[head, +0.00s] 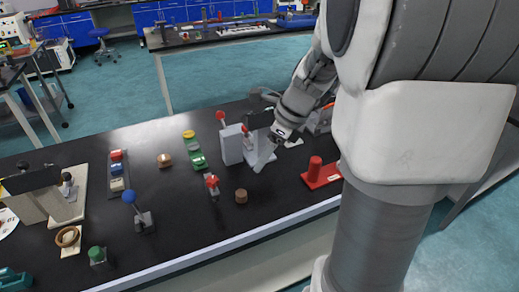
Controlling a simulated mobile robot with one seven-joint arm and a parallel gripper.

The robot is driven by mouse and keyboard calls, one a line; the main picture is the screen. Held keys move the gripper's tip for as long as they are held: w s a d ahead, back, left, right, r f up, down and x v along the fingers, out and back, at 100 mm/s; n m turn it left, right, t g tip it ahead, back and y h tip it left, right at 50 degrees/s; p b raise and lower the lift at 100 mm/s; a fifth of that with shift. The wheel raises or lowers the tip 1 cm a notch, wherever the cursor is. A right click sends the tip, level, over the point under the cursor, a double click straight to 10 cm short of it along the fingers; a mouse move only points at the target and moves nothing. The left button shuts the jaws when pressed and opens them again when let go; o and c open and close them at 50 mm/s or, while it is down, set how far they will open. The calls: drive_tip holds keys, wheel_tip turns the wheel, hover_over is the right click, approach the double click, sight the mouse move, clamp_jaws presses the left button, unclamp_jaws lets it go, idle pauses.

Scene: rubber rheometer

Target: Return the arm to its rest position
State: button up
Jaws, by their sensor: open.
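My arm reaches down from the upper right over the black bench (185,240). My gripper (268,156) is over the right part of the bench, just right of a light grey box-shaped device (232,146). The gripper is small in the picture and partly blends with the grey device behind it. It looks open, and I see nothing held in it. Whether it touches the device or bench is hard to tell.
A red block with a red cylinder (317,170) stands right of the gripper. A red-topped lever (212,184) and a brown cylinder (241,196) stand in front. A blue-knobbed lever (132,204) and green tray (194,152) are left. Another bench (210,38) stands behind.

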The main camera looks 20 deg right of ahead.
drive_tip(key=s+a+r+n+t+h, duration=0.1)
drive_tip(key=s+a+r+n, duration=0.2)
drive_tip(key=n, duration=0.6)
drive_tip(key=s+a+r+n+h+p, duration=0.1)
drive_tip(key=s+a+r+n, duration=0.2)
drive_tip(key=s+n, duration=0.5)
drive_tip(key=s+a+r+n+t+h, duration=0.1)
drive_tip(key=s+a+r+n, duration=0.2)
drive_tip(key=n, duration=0.6)
drive_tip(key=shift+s+a+r+n+t+p, duration=0.15)
drive_tip(key=shift+s+r+n+t+p, duration=0.2)
drive_tip(key=shift+s+r, duration=0.6)
drive_tip(key=shift+s+f, duration=0.25)
